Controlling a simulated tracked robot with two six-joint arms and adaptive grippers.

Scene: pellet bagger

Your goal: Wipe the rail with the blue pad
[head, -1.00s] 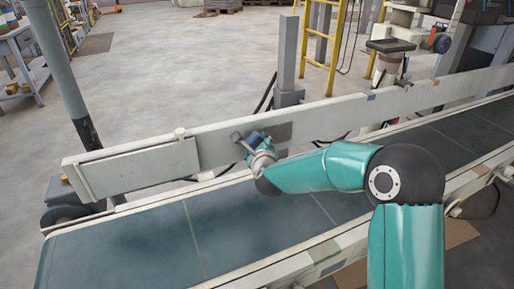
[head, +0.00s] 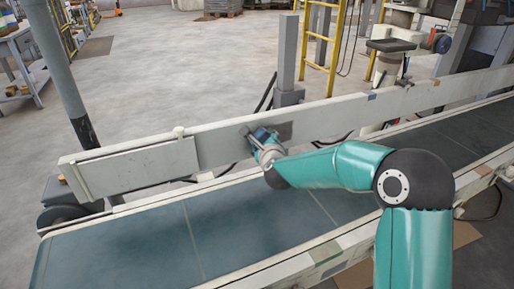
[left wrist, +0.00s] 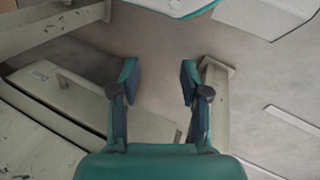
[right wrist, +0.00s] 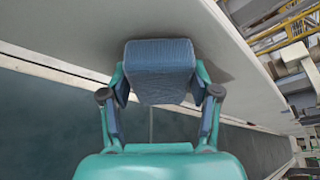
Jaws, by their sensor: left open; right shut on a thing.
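The rail (head: 340,112) is a long, pale guard board along the far side of the conveyor. A dark grey smudge (head: 284,131) shows on its face, just right of the pad. My right gripper (head: 262,140) is at the rail's face in the head view. In the right wrist view it is shut on the blue pad (right wrist: 160,70), a blue cloth-like block between its fingers. The pad is at the rail face; whether it touches is hard to tell. My left gripper (left wrist: 155,85) is open and empty in the left wrist view, over pale frame parts and floor.
The dark green conveyor belt (head: 150,245) runs below the rail, clear apart from my right arm above it. A grey post (head: 287,60) stands behind the rail, and a dark-based pole (head: 70,75) stands at the left. Yellow ladder rails (head: 338,45) stand at the back.

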